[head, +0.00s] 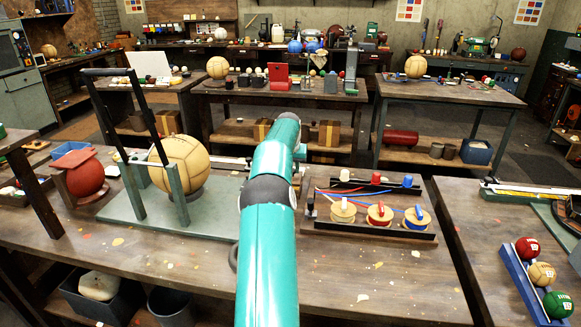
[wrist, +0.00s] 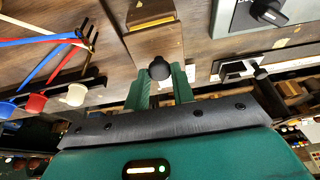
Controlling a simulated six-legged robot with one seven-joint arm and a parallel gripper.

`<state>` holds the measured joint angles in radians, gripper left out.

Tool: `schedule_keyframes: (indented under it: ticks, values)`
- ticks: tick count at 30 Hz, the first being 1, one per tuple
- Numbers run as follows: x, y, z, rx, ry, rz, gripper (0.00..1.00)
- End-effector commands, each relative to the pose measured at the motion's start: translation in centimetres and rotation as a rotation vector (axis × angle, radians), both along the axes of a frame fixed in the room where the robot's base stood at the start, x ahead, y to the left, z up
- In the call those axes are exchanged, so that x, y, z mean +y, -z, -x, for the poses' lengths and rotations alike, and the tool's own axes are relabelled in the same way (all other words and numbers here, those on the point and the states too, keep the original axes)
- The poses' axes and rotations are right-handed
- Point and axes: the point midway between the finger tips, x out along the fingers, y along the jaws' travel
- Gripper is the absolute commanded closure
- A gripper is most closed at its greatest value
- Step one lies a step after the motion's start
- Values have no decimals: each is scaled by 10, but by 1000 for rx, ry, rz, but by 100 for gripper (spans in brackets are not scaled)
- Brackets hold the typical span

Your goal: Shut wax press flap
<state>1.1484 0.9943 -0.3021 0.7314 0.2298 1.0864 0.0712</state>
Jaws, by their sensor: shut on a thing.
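My gripper (wrist: 160,82) shows in the wrist view, its two green fingers closed around a black round knob (wrist: 159,68). The knob sits at the edge of a brown wooden panel (wrist: 158,42), which looks like the wax press flap. A yellow strip in a wooden frame (wrist: 153,18) lies beyond the panel at the top of the wrist view. I cannot tell how far the flap is open. In the head view my teal arm reaches over the bench and hides my gripper, the knob and most of the press.
A tan ball (head: 180,165) stands in a frame on a grey-green base left of my arm. A tray (head: 395,233) with spools and coloured threads lies to the right. A rack of small balls (head: 523,285) stands at far right. The bench front (head: 340,290) is mostly clear.

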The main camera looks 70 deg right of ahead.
Motion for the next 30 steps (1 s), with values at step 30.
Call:
schedule_keyframes:
  ticks: [30]
  values:
    - [-3, 3, -2, 14, 1, -86, 70]
